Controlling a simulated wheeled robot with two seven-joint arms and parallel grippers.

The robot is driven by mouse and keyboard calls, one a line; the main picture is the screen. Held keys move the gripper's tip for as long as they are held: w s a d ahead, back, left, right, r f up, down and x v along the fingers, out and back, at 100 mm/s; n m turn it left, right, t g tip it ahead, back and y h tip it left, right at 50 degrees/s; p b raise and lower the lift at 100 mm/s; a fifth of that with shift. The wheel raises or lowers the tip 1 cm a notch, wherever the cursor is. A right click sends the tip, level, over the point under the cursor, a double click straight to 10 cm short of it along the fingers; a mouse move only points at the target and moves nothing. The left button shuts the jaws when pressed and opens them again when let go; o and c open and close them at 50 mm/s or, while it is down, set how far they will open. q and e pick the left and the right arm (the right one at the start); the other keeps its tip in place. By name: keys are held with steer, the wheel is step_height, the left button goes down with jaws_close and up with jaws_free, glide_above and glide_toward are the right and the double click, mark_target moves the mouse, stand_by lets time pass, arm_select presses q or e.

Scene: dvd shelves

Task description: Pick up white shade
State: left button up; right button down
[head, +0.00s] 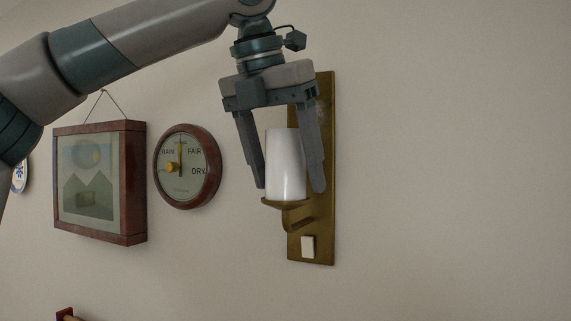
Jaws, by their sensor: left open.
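The white shade (286,166) is a smooth white cylinder. It stands upright on the small dish of a brass-coloured wall sconce (318,231). My left gripper (291,190) points down from above, with one finger on each side of the shade. The fingers are open, and their tips reach down near the shade's lower part. A gap shows between the left finger and the shade; I cannot tell whether the right finger touches it. My right gripper is not in view.
A round barometer dial (187,166) and a framed picture (100,182) hang on the wall to the left. A plate (19,177) shows partly at the left edge. A small pale switch (308,246) is on the sconce's lower backplate. The wall to the right is bare.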

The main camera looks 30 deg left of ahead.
arm_select(q)
steer(key=c, duration=1.2)
steer(key=shift+o, duration=0.2)
steer(key=shift+r, duration=0.2)
steer(key=shift+r, duration=4.85)
